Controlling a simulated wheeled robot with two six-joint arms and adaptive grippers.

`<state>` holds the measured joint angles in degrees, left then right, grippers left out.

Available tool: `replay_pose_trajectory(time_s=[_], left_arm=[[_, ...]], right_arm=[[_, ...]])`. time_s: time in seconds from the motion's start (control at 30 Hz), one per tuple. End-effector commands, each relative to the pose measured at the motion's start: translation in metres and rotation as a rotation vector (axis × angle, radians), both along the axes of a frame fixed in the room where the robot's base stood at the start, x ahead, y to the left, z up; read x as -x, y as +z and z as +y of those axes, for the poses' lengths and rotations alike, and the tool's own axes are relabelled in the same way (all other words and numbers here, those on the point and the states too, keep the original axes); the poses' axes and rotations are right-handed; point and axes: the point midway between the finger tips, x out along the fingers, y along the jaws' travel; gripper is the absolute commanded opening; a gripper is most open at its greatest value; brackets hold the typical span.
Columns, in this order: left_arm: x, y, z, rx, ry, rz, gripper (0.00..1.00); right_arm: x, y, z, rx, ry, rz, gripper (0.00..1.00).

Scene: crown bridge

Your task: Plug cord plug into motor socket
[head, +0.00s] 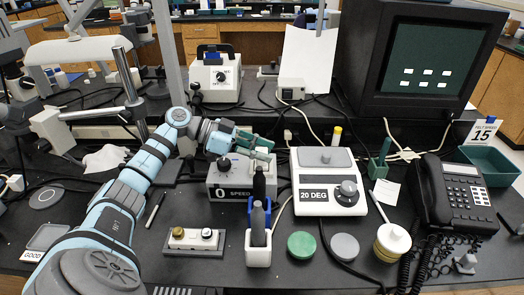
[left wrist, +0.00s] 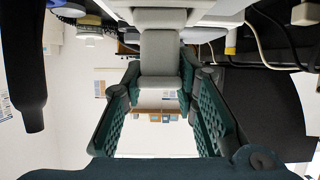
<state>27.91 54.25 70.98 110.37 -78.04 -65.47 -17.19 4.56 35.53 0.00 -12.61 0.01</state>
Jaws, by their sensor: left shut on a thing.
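My left gripper (head: 262,146) reaches in from the left, above and behind the grey "0 SPEED" box (head: 230,192). In the left wrist view its two green fingers (left wrist: 160,80) are shut on a light grey block (left wrist: 160,52), which looks like the cord plug. The block meets or overlaps a wider pale grey body at the top of that view; I cannot tell whether they touch. The plug is hardly visible in the head view, and I cannot make out the motor socket. My right gripper is not in view.
Dark handpieces stand in a blue holder (head: 247,215) and a white holder (head: 258,257) in front of the gripper. The white "20 DEG" box (head: 327,205) is to the right. Behind are a dial box (head: 215,75), a monitor (head: 430,60) and loose cables. A phone (head: 455,195) stands far right.

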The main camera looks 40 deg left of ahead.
Motion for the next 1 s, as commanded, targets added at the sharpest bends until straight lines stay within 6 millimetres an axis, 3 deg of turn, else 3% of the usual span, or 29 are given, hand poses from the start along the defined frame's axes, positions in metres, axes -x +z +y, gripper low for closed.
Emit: replay_pose_trajectory(time_s=[1.0], left_arm=[[-0.0019,0.0080,0.0009,-0.009,0.001,-0.017,0.00]], right_arm=[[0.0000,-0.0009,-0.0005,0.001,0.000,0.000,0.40]])
